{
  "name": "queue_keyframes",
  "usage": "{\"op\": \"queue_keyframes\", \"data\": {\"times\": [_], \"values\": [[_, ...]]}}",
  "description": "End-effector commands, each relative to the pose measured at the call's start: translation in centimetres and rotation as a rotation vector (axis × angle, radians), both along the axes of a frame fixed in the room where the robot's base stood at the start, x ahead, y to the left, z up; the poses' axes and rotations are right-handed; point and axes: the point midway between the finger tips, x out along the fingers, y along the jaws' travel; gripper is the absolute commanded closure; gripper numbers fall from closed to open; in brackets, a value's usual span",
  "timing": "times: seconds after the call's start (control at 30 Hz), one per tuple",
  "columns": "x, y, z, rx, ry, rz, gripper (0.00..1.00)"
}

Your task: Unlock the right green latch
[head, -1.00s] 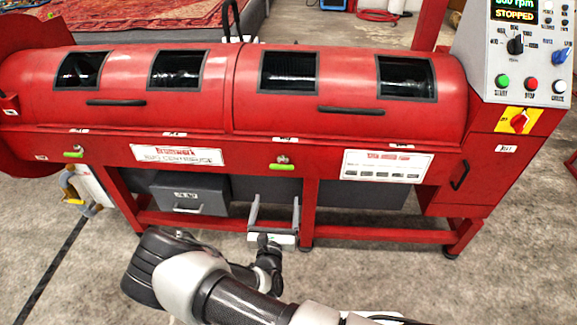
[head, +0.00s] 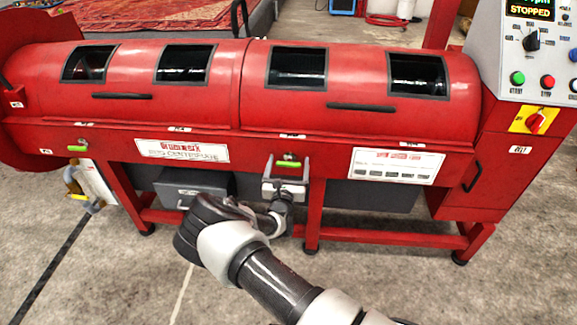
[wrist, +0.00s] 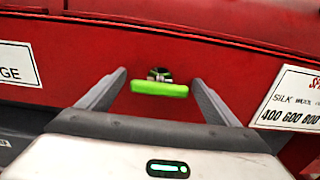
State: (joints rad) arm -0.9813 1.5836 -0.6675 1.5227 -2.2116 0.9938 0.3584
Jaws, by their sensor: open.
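The right green latch (head: 288,163) is on the front of the red rug centrifuge, between its two white label plates. It also shows in the wrist view (wrist: 159,89) as a level green bar below a small dark metal fitting. My gripper (head: 288,160) is open in front of the machine. In the wrist view my gripper (wrist: 158,80) has one finger on each side of the latch, with gaps to it. I cannot tell how deep the fingers reach or whether they touch the red panel. A second green latch (head: 78,148) is further left on the machine.
The red centrifuge (head: 110,110) has two lids with dark windows and black handles. A control panel (head: 530,50) reading STOPPED is at the right. A grey drawer box (head: 195,181) is below the machine, and red legs stand near my arm. The concrete floor in front is clear.

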Motion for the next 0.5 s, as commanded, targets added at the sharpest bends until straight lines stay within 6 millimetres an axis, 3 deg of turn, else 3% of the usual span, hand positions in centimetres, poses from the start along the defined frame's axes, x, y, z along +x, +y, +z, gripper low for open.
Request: {"op": "queue_keyframes", "data": {"times": [0.27, 0.5], "values": [[0.23, -0.02, 0.05, 0.0, 0.0, 0.0, 0.15], [0.21, -0.02, 0.03, 0.0, 0.0, 0.0, 0.52]]}}
